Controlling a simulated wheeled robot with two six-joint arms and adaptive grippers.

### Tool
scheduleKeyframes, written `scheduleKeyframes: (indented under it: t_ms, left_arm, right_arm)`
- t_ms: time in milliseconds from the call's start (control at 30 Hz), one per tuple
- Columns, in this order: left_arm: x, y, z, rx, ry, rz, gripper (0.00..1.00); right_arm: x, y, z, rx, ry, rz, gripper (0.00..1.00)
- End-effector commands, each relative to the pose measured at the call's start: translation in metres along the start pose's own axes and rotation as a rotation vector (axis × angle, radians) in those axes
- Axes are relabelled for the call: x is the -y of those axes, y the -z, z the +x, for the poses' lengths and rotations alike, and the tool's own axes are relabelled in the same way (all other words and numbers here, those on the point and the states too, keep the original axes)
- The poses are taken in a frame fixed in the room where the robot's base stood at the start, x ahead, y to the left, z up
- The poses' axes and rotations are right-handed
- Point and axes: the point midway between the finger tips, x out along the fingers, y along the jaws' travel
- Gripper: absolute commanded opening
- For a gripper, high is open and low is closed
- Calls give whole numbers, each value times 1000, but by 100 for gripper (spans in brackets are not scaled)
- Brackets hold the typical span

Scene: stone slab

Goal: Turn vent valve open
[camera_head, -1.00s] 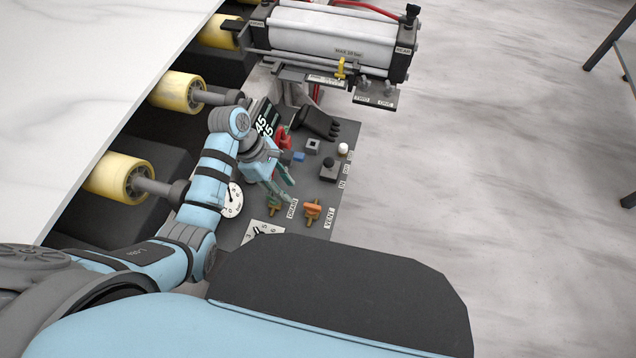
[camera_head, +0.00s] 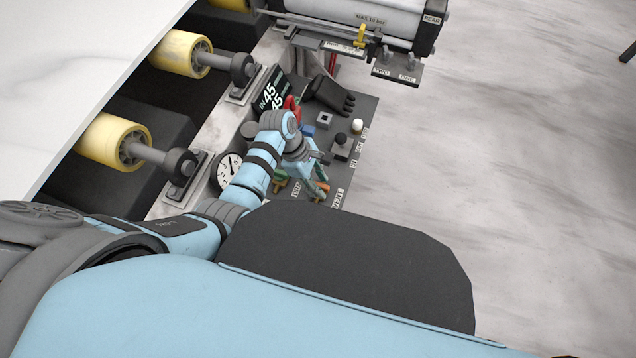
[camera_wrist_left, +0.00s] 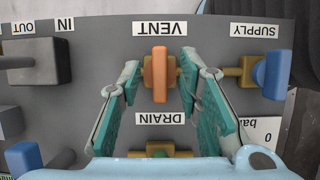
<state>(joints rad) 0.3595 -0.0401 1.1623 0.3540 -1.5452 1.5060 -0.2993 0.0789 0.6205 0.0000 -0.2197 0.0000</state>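The vent valve has an orange handle (camera_wrist_left: 158,75) on a brass body, below an upside-down VENT label (camera_wrist_left: 160,28) in the left wrist view. The handle lies across the line of its brass stubs. My left gripper (camera_wrist_left: 159,80) is open, with one green-padded finger on each side of the handle; a gap shows on both sides. In the head view my left gripper (camera_head: 319,180) is over the panel's near end, and the orange handle (camera_head: 322,187) is partly hidden by it. My right gripper is out of view.
The supply valve's blue handle (camera_wrist_left: 276,75) is to the right. A blue knob (camera_wrist_left: 25,158) and a dark switch block (camera_wrist_left: 32,62) are to the left. A dial gauge (camera_head: 229,169) stands beside my arm.

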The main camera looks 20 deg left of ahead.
Motion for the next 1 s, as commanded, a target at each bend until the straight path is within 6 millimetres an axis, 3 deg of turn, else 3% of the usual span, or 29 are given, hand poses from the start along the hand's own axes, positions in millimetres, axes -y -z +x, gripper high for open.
scheduleKeyframes:
  t_ms: [167, 367, 400, 767, 1000]
  left_arm:
    - [0, 0, -1, 0, -1, -1, 32]
    - [0, 0, -1, 0, -1, -1, 1]
    - [0, 0, -1, 0, -1, -1, 0]
    - [0, 0, -2, 0, 11, 23, 0]
    - [-1, 0, -3, 0, 54, 128, 0]
  right_arm:
    - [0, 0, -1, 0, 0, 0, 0]
    - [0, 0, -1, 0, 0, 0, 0]
    - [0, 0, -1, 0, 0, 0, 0]
    - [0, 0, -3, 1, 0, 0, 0]
    - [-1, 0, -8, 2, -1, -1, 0]
